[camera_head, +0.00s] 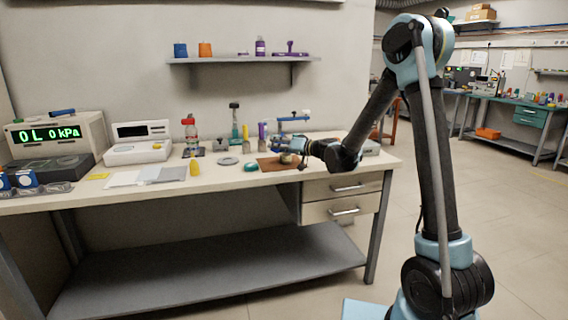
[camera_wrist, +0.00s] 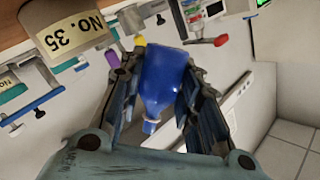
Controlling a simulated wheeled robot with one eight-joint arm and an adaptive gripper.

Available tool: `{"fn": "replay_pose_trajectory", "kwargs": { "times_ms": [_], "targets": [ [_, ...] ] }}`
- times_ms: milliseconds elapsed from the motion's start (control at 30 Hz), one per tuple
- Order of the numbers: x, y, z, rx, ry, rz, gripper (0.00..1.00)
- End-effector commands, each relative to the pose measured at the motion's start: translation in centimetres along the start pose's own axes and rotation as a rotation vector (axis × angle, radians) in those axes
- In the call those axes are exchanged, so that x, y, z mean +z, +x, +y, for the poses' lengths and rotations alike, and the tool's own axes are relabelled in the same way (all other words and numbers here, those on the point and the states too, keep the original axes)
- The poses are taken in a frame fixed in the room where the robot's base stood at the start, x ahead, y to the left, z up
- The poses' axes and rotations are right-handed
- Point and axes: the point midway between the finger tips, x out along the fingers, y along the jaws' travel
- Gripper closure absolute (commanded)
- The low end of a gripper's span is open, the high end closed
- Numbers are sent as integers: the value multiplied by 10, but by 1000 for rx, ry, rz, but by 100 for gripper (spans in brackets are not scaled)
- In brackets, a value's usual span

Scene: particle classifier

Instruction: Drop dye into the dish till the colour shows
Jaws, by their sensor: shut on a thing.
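In the wrist view my gripper (camera_wrist: 158,85) is shut on a blue dropper bottle (camera_wrist: 163,80). In the head view my gripper (camera_head: 294,146) is low over the right part of the bench, above a brown mat (camera_head: 270,166). The bottle cannot be made out there. A small pale round thing (camera_head: 286,158) is on the mat, just under the gripper; I cannot tell whether it is the dish. A container labelled No. 35 (camera_wrist: 72,35) is close by in the wrist view.
On the bench (camera_head: 220,182) stand a red-capped bottle (camera_head: 190,132), a blue stand (camera_head: 291,120) and a white balance (camera_head: 138,150). A grey disc (camera_head: 228,161) and a yellow piece (camera_head: 195,168) lie left of the mat. A shelf (camera_head: 240,60) hangs above.

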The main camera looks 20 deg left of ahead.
Motion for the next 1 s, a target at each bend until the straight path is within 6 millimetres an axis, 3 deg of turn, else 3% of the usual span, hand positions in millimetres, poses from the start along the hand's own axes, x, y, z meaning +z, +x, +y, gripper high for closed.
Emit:
{"fn": "replay_pose_trajectory", "kwargs": {
  "times_ms": [100,500,733,1000],
  "targets": [
    [5,2,-9,26,-132,-18,93],
    [34,8,-10,105,-504,-64,93],
    [41,9,-8,123,-589,-75,93],
    [28,7,-18,125,-599,-75,93]
  ]
}}
